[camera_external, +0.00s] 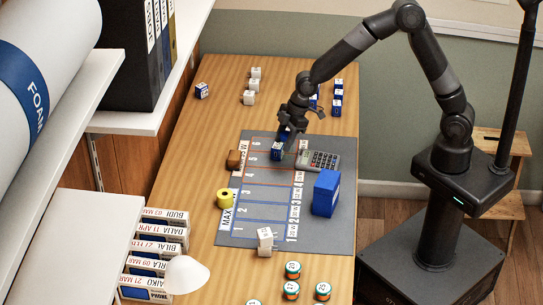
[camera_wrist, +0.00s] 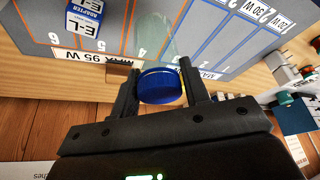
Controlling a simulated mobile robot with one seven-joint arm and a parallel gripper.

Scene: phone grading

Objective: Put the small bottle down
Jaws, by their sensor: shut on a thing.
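The small bottle has a blue cap (camera_wrist: 160,88) and a clear, see-through body (camera_wrist: 158,45). It sits between the two fingers of my gripper (camera_wrist: 158,72) in the wrist view, gripped near the cap, with its body pointing toward the grey mat (camera_wrist: 115,30). My gripper (camera_external: 287,124) is shut on it over the far part of the mat in the camera_external view, where the bottle is mostly hidden. I cannot tell whether the bottle touches the mat. A blue-and-white adapter box (camera_external: 277,151) stands on the mat close by; it also shows in the wrist view (camera_wrist: 85,16).
On the mat are a grey calculator (camera_external: 319,160), a blue box (camera_external: 326,193) and a white box (camera_external: 265,241). A yellow tape roll (camera_external: 224,198) and brown block (camera_external: 233,159) lie at its left edge. Several small boxes and orange-green tins surround it. The mat's middle lanes are clear.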

